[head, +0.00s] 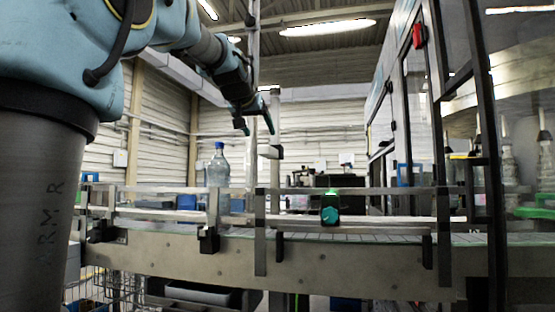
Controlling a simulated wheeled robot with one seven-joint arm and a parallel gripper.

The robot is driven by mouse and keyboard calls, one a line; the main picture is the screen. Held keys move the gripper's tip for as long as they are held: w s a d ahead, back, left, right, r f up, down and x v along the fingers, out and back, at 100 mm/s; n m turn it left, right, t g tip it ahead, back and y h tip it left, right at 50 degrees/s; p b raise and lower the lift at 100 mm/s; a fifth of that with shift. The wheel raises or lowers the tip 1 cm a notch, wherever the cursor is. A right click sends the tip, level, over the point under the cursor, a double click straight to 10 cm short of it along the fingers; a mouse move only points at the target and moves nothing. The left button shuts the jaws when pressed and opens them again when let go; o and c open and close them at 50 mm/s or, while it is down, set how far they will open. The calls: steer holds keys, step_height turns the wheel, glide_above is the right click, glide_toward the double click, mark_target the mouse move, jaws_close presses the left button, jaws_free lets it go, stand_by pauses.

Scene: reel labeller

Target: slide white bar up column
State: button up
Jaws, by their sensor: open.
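A slim pale upright column (252,172) rises behind the conveyor's near rail, partly hidden by my gripper. A short white bar (270,151) sits at about the height of the bottle's cap, just right of the column. My gripper (257,131) reaches down from the upper left, with its dark fingers spread apart. The fingers are above the white bar, and the right finger is close to it. I cannot tell from this view whether they touch. Nothing shows between the fingers except part of the pale upright behind them.
A conveyor (340,268) with metal guide rails runs across the front. A clear bottle with a blue cap (218,166) stands on it at left. A sensor with a green light (330,208) is mounted at the rail. A glazed machine frame (492,150) stands at right.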

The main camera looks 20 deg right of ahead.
mark_target(267, 147)
steer(key=p+x, duration=0.2)
steer(key=x, duration=0.8)
steer(key=shift+w+d+f+p, duration=0.1)
steer(key=shift+w+f+p, duration=0.05)
steer(key=shift+w+p, duration=0.2)
steer(key=shift+c, duration=0.2)
jaws_close()
stand_by(0.8)
